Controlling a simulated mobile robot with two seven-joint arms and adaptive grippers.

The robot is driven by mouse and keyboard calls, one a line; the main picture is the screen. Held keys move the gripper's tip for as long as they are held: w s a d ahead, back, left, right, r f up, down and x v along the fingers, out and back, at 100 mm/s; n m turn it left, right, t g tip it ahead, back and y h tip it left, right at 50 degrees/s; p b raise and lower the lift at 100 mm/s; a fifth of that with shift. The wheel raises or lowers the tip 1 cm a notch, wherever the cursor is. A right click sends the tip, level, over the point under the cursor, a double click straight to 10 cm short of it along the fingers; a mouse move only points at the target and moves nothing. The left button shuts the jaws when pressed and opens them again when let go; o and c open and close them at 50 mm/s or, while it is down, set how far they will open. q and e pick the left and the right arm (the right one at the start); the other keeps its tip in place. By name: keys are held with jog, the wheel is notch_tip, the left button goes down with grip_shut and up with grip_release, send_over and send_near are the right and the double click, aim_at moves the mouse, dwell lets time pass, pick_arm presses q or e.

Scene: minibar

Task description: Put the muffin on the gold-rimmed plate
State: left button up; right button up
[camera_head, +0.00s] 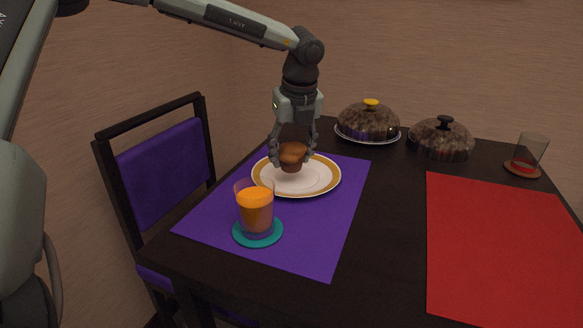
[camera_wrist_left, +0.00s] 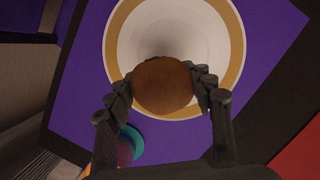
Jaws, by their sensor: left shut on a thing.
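The muffin (camera_head: 292,156) is brown with a darker base. My left gripper (camera_head: 291,157) is shut on it, with a finger on each side. The gold-rimmed plate (camera_head: 318,180) is white with a wide gold band and lies on the purple mat. The muffin is over the plate; whether its base touches the plate I cannot tell. In the left wrist view the muffin (camera_wrist_left: 163,86) sits between the fingers, in front of the plate (camera_wrist_left: 236,47). My right gripper is not in view.
A glass of orange drink (camera_head: 256,210) stands on a teal coaster (camera_head: 246,240) near the plate. The purple mat (camera_head: 330,228) and red mat (camera_head: 500,240) lie on the dark table. Two domed covers (camera_head: 368,122) (camera_head: 440,140) and a glass (camera_head: 530,152) stand behind. A purple chair (camera_head: 162,170) is at left.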

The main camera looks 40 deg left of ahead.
aim_at(292, 170)
pick_arm(q)
notch_tip(292, 170, down, 3)
jog(key=shift+f, duration=0.2)
jog(key=shift+f+p, duration=0.3)
jog(key=shift+f, duration=0.05)
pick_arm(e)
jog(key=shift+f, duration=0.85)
